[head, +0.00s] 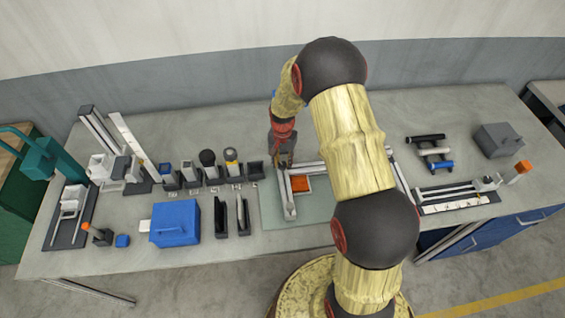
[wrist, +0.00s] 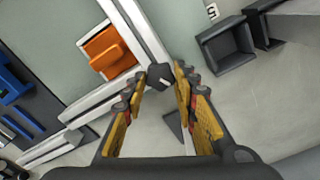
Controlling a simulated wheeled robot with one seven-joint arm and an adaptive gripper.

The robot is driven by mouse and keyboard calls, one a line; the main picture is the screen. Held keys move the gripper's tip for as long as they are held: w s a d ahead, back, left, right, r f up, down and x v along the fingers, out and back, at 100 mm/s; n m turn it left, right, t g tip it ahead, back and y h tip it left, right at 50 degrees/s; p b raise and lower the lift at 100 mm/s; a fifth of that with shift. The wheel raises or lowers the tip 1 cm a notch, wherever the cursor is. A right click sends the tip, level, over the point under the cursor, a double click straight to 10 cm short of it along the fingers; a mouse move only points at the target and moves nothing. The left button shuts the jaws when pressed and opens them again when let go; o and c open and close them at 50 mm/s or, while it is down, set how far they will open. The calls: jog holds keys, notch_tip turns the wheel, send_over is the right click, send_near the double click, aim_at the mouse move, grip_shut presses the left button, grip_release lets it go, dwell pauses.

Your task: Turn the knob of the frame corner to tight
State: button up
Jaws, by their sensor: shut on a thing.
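The dark knob (wrist: 160,75) sits at a corner of a pale frame (wrist: 87,105), where two of its bars meet. In the wrist view my gripper (wrist: 161,76) has its fingertips on either side of the knob and is shut on it. The knob's setting is too small to read. In the head view my gripper (head: 283,158) is low over the far left corner of the frame (head: 287,201), and the knob is hidden there. My arm covers part of the frame.
An orange piece (head: 301,184) lies inside the frame on a green mat (head: 312,237); it also shows in the wrist view (wrist: 108,52). Dark bins (wrist: 226,46) and a row of upright tools stand left of the frame. A blue box (head: 175,222) is further left.

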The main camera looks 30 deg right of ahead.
aim_at(283, 164)
jog(key=m, duration=0.5)
jog(key=shift+m, duration=0.4)
dwell(0.3)
jog(key=o, duration=1.2)
jog(key=shift+c, duration=0.2)
notch_tip(283, 164, up, 12)
